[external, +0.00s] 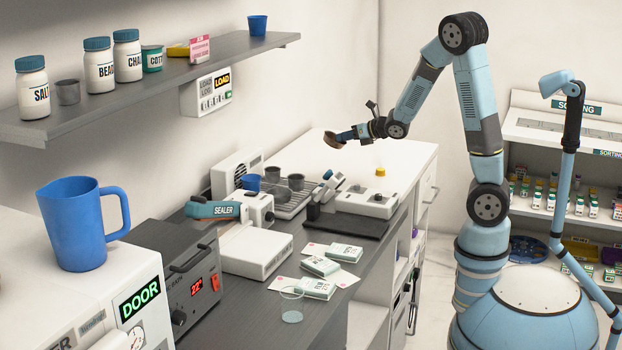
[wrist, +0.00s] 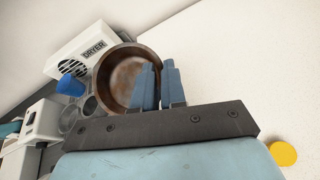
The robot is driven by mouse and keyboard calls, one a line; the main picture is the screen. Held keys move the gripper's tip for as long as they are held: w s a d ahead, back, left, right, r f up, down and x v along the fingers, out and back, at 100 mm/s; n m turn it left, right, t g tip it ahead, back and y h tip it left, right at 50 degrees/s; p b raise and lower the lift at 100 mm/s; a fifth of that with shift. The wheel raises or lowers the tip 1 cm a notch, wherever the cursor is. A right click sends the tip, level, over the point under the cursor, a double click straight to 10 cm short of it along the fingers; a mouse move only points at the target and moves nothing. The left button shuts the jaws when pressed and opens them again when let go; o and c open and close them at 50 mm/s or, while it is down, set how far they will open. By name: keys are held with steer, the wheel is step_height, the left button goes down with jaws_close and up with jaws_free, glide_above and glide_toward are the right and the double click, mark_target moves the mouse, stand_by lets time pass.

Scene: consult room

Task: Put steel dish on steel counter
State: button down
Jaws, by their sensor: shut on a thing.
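A round dish (external: 333,141) with a brownish metallic look is in the air above the white worktop at the back. In the wrist view the dish (wrist: 122,80) shows its open inside. My gripper (external: 345,136) is shut on its rim, with one finger (wrist: 150,85) inside the dish and the other outside. The dish is tilted in the external view. The grey counter (external: 345,284), which looks like the steel counter, runs along the wall at the lower left, apart from the dish.
The white worktop (external: 412,152) has a yellow-capped item (external: 380,171). The grey counter carries the sealer (external: 213,209), cartons (external: 342,253), a clear cup (external: 291,304) and a dark mat (external: 345,222). A rack of cups (external: 295,182) stands by the dryer (external: 237,172). A shelf (external: 150,87) overhangs the left.

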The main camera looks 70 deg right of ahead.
steer(key=shift+a, duration=0.1)
steer(key=w+a+r+n+g+y, duration=0.1)
steer(key=w+a+n+y, duration=0.25)
steer(key=a, duration=0.75)
steer(key=w+a+n+g+y, duration=0.1)
steer(key=w+a+n+y, duration=0.25)
steer(key=a, duration=0.85)
steer(key=s+a+n+g+y, duration=0.25)
steer(key=a+n+g, duration=0.25)
steer(key=a, duration=1.7)
steer(key=s+a+n+g, duration=0.3)
steer(key=s+a, duration=0.6)
steer(key=a, duration=0.3)
steer(key=s+a+n+g, duration=0.3)
steer(key=s+a, duration=0.6)
steer(key=a, duration=0.3)
steer(key=s+a+n+g, duration=0.3)
steer(key=s+a, duration=0.5)
steer(key=a, duration=0.5)
steer(key=shift+s+n+g, duration=0.4)
steer(key=shift+g, duration=0.5)
